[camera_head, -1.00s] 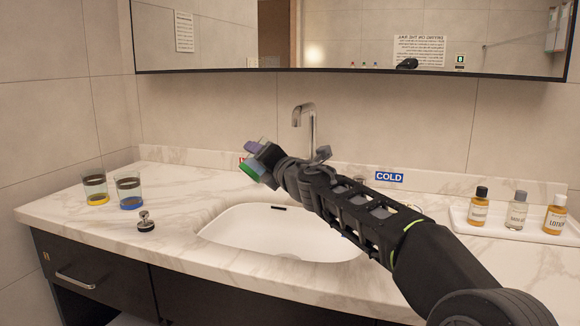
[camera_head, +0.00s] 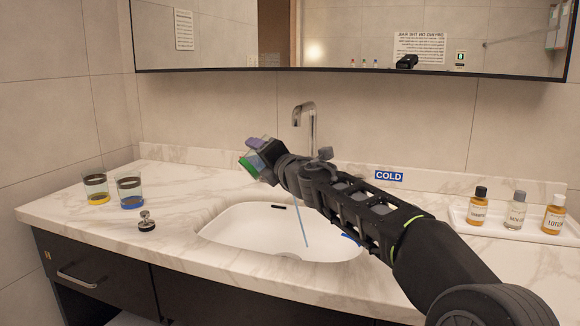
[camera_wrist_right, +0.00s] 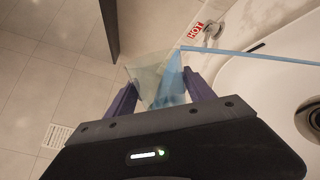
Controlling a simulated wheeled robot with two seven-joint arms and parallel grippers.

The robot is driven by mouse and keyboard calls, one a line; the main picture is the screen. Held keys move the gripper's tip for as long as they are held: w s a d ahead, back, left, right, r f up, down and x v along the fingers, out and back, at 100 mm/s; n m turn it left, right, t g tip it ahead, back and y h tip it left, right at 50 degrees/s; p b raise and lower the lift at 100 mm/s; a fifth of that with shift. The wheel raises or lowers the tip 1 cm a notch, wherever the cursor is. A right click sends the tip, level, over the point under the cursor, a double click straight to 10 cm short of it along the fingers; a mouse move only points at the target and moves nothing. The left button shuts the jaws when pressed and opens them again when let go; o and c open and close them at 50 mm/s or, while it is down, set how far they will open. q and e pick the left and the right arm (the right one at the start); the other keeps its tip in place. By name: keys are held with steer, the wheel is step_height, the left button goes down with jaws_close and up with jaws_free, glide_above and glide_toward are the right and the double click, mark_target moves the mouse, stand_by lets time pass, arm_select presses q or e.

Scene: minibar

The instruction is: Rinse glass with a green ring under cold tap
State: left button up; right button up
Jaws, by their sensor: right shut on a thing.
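The glass with the green ring (camera_head: 249,163) is held tilted above the sink's back left. My right gripper (camera_head: 264,153) is shut on it. In the right wrist view the clear glass (camera_wrist_right: 148,82) sits between the purple fingers, with a light blue area inside or against it. A thin blue stream (camera_head: 301,229) shows over the sink; in the wrist view the stream (camera_wrist_right: 250,57) reaches the glass's edge. I cannot tell whether it enters. The spout (camera_head: 306,115) rises behind my arm. The COLD label (camera_head: 389,176) is right of it; the cold handle is not clearly visible. My left gripper is out of view.
The white sink (camera_head: 240,228) lies below my arm. Glasses with yellow (camera_head: 97,199) and blue (camera_head: 131,203) rings stand at left, near a metal stopper (camera_head: 147,222). A tray (camera_head: 520,231) with bottles is at right. The HOT label (camera_wrist_right: 197,30) shows in the wrist view.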

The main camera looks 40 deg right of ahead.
steer(key=shift+d+r+m+p, duration=0.15)
steer(key=shift+r+m+p, duration=0.35)
steer(key=shift+m, duration=0.3)
steer(key=shift+d+r+m+p, duration=0.1)
steer(key=shift+r+m+p, duration=0.35)
steer(key=shift+m, duration=0.35)
stand_by(1.6)
steer(key=shift+s+d+r+m+p, duration=0.1)
steer(key=shift+d+r+m+p, duration=0.15)
steer(key=shift+d+m+p, duration=0.6)
stand_by(0.5)
steer(key=shift+r+m+y+p, duration=0.2)
steer(key=shift+m+y+p, duration=0.15)
steer(key=shift+p, duration=0.25)
stand_by(0.3)
steer(key=a+f+n+b, duration=0.1)
steer(key=b, duration=0.1)
steer(key=shift+f+n+b, duration=0.2)
steer(key=shift+n+b, duration=0.2)
steer(key=shift+r+p, duration=0.3)
steer(key=shift+p, duration=0.05)
